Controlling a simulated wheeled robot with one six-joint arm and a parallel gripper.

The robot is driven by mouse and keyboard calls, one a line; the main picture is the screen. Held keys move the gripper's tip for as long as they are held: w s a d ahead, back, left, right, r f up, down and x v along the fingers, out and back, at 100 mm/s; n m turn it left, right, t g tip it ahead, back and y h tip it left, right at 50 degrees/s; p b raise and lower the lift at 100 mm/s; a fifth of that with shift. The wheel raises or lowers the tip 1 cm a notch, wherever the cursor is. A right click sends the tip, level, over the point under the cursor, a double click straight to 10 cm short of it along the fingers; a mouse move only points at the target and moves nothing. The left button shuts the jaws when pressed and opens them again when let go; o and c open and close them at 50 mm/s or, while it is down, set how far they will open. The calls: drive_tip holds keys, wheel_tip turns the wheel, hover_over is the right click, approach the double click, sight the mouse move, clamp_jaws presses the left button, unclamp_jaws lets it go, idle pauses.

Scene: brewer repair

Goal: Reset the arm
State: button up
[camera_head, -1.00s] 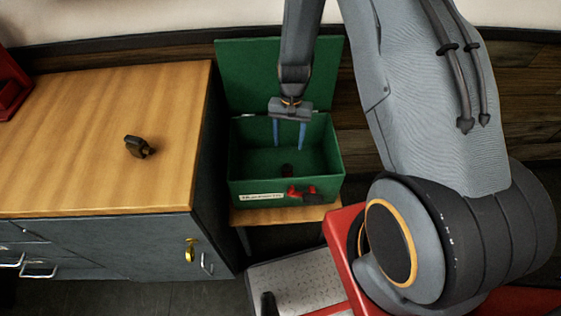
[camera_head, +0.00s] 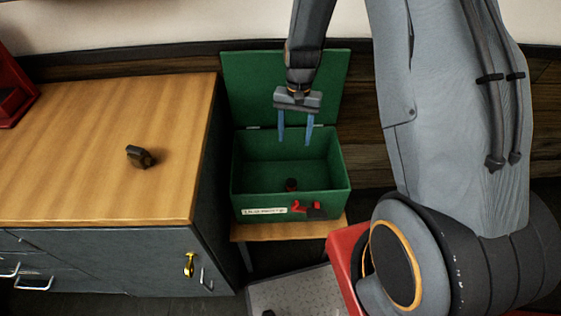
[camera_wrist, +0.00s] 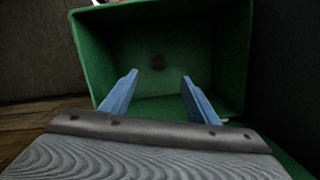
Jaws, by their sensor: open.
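My gripper (camera_head: 295,137) is open and empty, its two blue fingers pointing down over the open green box (camera_head: 247,188). In the wrist view my gripper (camera_wrist: 158,90) shows both fingers apart in front of the box (camera_wrist: 92,60).
The green lid (camera_head: 285,85) stands open behind the box. The box sits on a small wooden stand (camera_head: 285,230). To the left, a wooden-topped cabinet (camera_head: 90,180) carries a small dark object (camera_head: 140,156). A red item (camera_head: 14,95) is at the far left.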

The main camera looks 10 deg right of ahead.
drive_tip(key=s+r+n+t, duration=0.2)
drive_tip(key=s+r+n, duration=0.3)
drive_tip(key=s+r, duration=1.1)
drive_tip(key=shift+a+r+t+h, duration=0.2)
drive_tip(key=shift+r+t+h, duration=0.15)
drive_tip(key=shift+r, duration=0.25)
idle(0.5)
